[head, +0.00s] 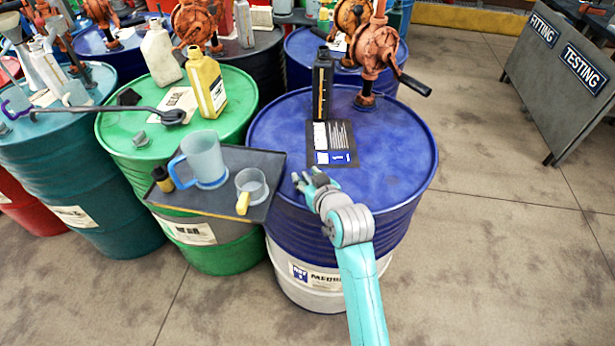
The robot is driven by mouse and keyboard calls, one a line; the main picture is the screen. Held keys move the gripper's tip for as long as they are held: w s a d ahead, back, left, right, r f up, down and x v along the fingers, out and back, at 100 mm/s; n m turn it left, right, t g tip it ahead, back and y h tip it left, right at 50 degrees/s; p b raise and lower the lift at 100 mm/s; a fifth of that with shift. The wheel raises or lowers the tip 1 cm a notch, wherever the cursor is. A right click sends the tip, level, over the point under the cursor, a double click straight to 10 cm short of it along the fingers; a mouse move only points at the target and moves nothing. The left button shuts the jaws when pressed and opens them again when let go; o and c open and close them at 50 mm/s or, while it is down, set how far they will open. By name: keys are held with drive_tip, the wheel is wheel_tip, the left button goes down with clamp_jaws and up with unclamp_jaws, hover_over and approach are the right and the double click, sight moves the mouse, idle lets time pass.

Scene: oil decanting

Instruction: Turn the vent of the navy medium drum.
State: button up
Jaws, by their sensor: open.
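The navy drum (400,145) stands in the middle of the head view, with a white lower band and a partly hidden label (318,278) that begins "MED". My gripper (302,180) is at the near left part of its lid, with its fingers apart and nothing seen between them. The fingers look close to the lid, but I cannot tell whether they touch it. I cannot make out the vent; the gripper or the grey tray may hide it.
A rusty hand pump (372,48), a black bottle (322,82) and a printed card (332,143) are on the navy lid. Left of my gripper, a grey tray (225,207) holds a jug (203,158) and measuring cup (251,187).

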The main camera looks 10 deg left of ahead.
clamp_jaws()
drive_tip(key=shift+h, duration=0.3)
drive_tip(key=shift+a+m+t+h, duration=0.1)
drive_tip(key=shift+m+t+h, duration=0.2)
drive_tip(key=shift+m+h, duration=0.3)
drive_tip(key=m+t+h, duration=0.1)
drive_tip(key=m+h, duration=0.3)
drive_tip(key=h, duration=0.1)
drive_tip(key=shift+m, duration=0.4)
drive_tip(key=m+h, duration=0.4)
drive_tip(key=h, duration=0.1)
drive_tip(key=shift+m+g, duration=0.4)
drive_tip(key=shift+h, duration=0.4)
